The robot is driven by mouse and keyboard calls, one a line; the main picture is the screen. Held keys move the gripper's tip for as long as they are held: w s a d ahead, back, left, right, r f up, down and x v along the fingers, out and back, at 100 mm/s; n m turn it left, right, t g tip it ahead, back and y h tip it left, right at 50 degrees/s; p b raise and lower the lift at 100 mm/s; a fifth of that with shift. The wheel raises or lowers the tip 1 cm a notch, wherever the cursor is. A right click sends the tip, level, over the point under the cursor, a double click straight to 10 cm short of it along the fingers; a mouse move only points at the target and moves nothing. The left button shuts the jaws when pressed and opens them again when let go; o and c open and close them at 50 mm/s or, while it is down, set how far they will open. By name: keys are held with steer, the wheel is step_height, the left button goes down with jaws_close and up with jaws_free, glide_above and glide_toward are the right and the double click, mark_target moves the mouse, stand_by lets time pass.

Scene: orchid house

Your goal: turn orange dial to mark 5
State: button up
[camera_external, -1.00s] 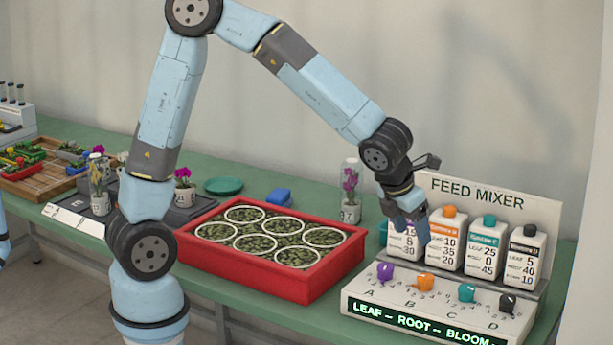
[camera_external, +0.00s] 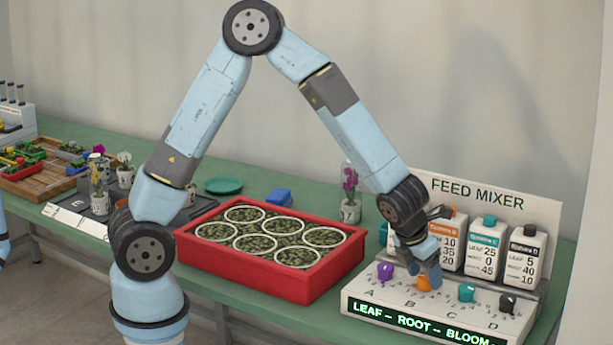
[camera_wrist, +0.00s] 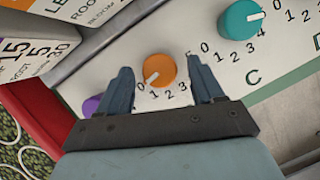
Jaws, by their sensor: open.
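The orange dial (camera_external: 424,284) is the second dial from the left on the white feed mixer panel. In the wrist view the orange dial (camera_wrist: 159,68) sits between my finger tips, and its white pointer aims at the lower left, near the 0. Numbers run around it from the 0. My gripper (camera_external: 425,279) is open, pointing down over the dial. In the wrist view my gripper (camera_wrist: 160,72) has one finger on each side of the dial, with gaps visible. I cannot tell the height of the tips above the panel.
A purple dial (camera_external: 385,271) is close on the left, a teal dial (camera_external: 466,292) and a black dial (camera_external: 507,303) on the right. Feed bottles (camera_external: 484,247) stand behind the panel. A red tray (camera_external: 311,287) of pots lies to the left.

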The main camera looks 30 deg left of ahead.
steer(key=shift+c, duration=0.5)
steer(key=c, duration=0.9)
steer(key=shift+c, duration=0.2)
